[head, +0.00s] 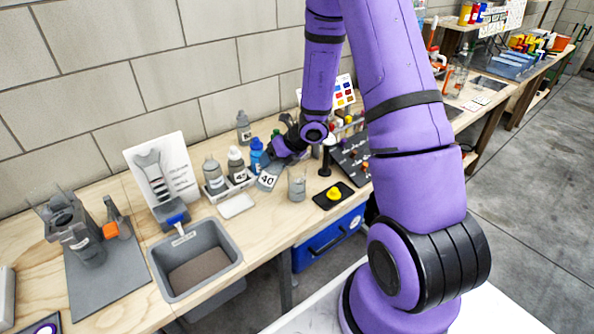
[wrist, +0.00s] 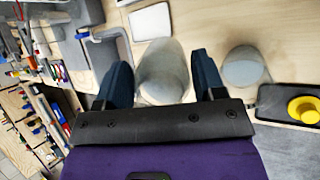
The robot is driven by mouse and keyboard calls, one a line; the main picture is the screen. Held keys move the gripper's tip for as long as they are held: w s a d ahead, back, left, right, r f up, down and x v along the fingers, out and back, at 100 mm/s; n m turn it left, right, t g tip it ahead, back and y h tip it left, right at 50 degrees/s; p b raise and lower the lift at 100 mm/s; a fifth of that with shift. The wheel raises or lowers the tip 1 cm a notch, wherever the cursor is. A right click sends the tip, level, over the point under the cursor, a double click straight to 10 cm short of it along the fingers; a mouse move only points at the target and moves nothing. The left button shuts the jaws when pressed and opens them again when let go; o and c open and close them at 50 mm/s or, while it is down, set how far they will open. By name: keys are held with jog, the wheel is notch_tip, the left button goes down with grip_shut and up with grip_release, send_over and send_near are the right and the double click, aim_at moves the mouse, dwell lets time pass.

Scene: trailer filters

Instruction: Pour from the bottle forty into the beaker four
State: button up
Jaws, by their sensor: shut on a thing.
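My gripper (head: 280,152) is shut on a clear grey bottle labelled 40 (head: 268,179). The bottle looks tilted in the head view, its label facing the front. The wrist view shows the bottle (wrist: 162,80) between my two dark fingers. My gripper hides its upper part in the head view, and I cannot tell whether its base touches the table. A clear grey beaker (head: 297,185) stands upright just right of the bottle, apart from it. The beaker also shows right of my gripper in the wrist view (wrist: 243,68). I cannot read a number on the beaker.
A rack (head: 232,187) with bottles stands left of the held bottle, a white dish (head: 237,206) in front of it. A blue bottle (head: 256,155) stands close behind. A black tray with a yellow object (head: 334,192) lies right of the beaker. A grey bin (head: 195,259) sits front left.

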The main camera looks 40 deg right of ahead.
jog(key=shift+s+d+r+t+y, duration=0.1)
jog(key=shift+d+r+t+y, duration=0.25)
jog(key=shift+d+y, duration=0.3)
jog(key=shift+s+d+r+y, duration=0.1)
jog(key=shift+y, duration=0.15)
jog(key=shift+d+r+m+t+y, duration=0.25)
jog(key=shift+m+y, duration=0.15)
jog(key=shift+y, duration=0.4)
dwell(1.1)
jog(key=shift+r+t+y+p, duration=0.2)
jog(key=shift+t+y+p, duration=0.2)
jog(key=shift+y+p, duration=0.25)
dwell(1.2)
jog(key=shift+f+m+t+y+p, duration=0.3)
jog(key=shift+f+m+t+y, duration=0.15)
jog(key=shift+y, duration=0.3)
dwell(1.1)
jog(key=shift+d+r+m+t+y, duration=0.15)
jog(key=shift+m+t+y, duration=0.1)
jog(key=shift+y, duration=0.35)
dwell(0.9)
